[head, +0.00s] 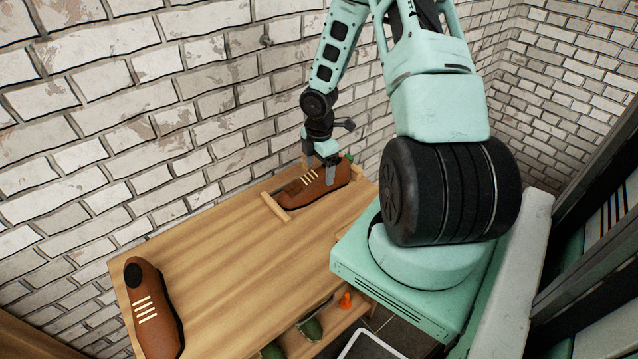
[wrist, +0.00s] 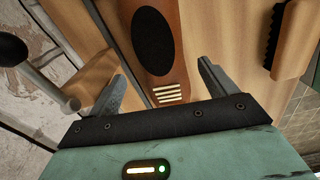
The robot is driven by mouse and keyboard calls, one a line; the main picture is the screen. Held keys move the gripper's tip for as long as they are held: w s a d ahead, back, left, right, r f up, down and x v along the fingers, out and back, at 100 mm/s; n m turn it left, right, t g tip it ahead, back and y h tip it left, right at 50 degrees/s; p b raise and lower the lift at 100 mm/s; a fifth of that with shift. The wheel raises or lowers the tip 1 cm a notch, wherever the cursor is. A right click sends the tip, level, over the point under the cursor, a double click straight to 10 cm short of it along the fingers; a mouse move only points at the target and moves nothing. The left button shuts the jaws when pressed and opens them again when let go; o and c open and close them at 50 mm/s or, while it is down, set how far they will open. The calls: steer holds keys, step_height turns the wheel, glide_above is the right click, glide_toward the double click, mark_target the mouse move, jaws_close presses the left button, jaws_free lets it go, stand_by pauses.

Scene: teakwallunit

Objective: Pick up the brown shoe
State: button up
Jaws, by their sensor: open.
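A brown shoe (head: 338,181) with pale laces lies on the wooden bench top, at its back right end near the brick wall. My gripper (head: 320,165) is open and points down over this shoe. In the wrist view the shoe (wrist: 153,35) shows its dark oval opening and pale laces between my two spread fingers (wrist: 165,80). One finger is on each side, with gaps visible to the shoe. The front finger hides part of the shoe in the head view. A second brown shoe (head: 158,325) lies at the bench's near left end, away from my gripper.
A light wooden strip (head: 275,207) lies beside the shoe under my gripper. A wooden piece with dark bristles (wrist: 284,35) shows at right in the wrist view. Green shoes (head: 310,328) and an orange item (head: 345,300) sit below. The bench top's middle (head: 220,255) is clear.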

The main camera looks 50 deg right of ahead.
mark_target(319, 180)
step_height(319, 180, down, 5)
steer(key=shift+s+a+f, duration=0.1)
steer(key=shift+s+a, duration=0.05)
steer(key=shift+c, duration=0.3)
steer(key=c, duration=1.2)
